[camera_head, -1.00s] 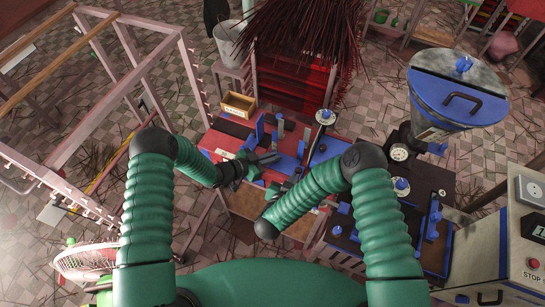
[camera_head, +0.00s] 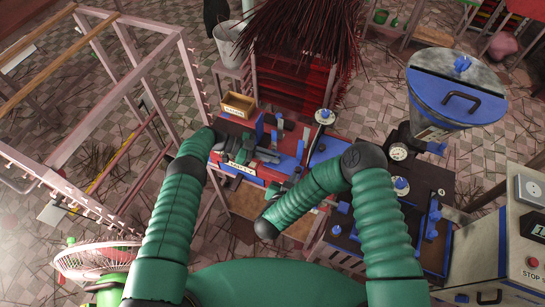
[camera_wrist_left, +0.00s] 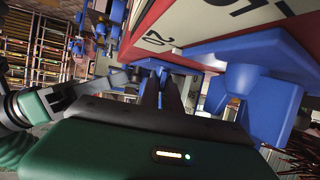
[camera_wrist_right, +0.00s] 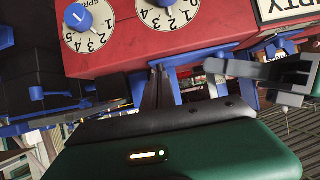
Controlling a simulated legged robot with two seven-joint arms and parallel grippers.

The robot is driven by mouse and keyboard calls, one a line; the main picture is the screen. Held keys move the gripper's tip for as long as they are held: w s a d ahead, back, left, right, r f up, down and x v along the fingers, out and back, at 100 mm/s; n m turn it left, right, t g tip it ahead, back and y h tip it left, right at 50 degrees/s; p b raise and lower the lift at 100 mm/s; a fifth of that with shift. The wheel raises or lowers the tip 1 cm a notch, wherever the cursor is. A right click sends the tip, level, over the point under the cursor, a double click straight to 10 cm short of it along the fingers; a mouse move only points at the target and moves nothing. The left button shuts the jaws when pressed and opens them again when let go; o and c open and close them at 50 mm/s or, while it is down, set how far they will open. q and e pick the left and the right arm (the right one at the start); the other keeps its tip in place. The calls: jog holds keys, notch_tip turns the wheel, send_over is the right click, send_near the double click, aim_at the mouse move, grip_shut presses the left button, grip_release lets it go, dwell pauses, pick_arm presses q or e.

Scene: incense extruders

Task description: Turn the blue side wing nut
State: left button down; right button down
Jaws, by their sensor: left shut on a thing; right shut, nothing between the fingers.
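In the left wrist view my left gripper (camera_wrist_left: 162,85) is shut, with its fingertips on a small blue part, apparently the blue side wing nut (camera_wrist_left: 152,64), at the lower edge of a red box (camera_wrist_left: 150,28). The fingers hide much of that part. In the head view the left gripper (camera_head: 268,155) is over the red bench, its grip too small to make out. In the right wrist view my right gripper (camera_wrist_right: 159,80) is shut and empty, just below the red box (camera_wrist_right: 140,55) with its blue dial (camera_wrist_right: 78,16). The left gripper's dark fingers (camera_wrist_right: 262,72) show at the right there.
A larger blue bracket (camera_wrist_left: 255,90) stands close to the right of the left fingers. A blue-sided hopper (camera_head: 450,105) stands at the right, and a pink rack (camera_head: 185,75) at the left.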

pick_arm(q)
jog(key=shift+w+r+m+g, duration=0.15)
jog(key=shift+m+g, duration=0.15)
dwell(0.4)
jog(key=c, duration=1.6)
grip_release()
notch_tip(320, 180, up, 10)
jog(key=shift+f, duration=0.2)
